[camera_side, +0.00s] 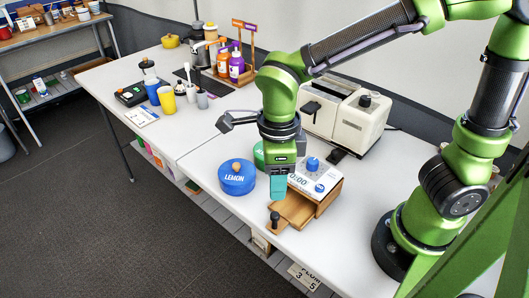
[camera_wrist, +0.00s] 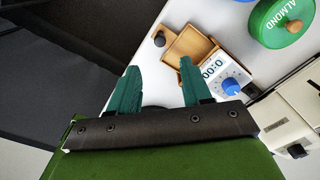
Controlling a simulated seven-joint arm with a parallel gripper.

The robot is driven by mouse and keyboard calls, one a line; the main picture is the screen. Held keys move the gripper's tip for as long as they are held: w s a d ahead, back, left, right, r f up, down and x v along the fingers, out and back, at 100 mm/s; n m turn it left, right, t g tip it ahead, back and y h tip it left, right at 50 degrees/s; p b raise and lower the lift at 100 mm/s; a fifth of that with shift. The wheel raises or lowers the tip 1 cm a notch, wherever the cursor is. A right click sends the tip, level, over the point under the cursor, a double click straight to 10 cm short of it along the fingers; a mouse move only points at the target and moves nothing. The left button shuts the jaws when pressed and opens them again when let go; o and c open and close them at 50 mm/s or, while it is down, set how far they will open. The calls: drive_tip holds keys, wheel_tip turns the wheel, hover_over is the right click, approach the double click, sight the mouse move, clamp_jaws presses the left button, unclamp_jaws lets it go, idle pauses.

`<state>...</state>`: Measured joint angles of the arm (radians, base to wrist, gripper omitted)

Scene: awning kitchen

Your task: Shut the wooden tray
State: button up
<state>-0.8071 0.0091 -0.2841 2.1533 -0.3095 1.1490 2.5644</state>
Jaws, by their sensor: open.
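The wooden tray (camera_side: 296,213) is a shallow drawer with a black knob (camera_side: 275,217) at its front end. It sticks out from a wooden housing (camera_side: 328,197) beneath a white timer (camera_side: 318,178) with a blue dial. The tray also shows at the top of the wrist view (camera_wrist: 178,46), pulled out and looking empty inside, with its knob (camera_wrist: 159,39) at the left. My gripper (camera_side: 278,188) points down by the tray and hides part of it in the side view. In the wrist view its teal fingers (camera_wrist: 160,68) are apart with nothing between them.
A blue LEMON-labelled canister (camera_side: 237,178) stands left of the tray. A green ALMOND-labelled canister (camera_wrist: 283,20) is close behind my gripper. A cream toaster (camera_side: 345,115) stands at the back right. The table's front edge is close to the knob.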

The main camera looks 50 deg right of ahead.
sight(275, 214)
wheel_tip(275, 214, down, 10)
drive_tip(key=shift+f, duration=0.15)
idle(0.3)
clamp_jaws()
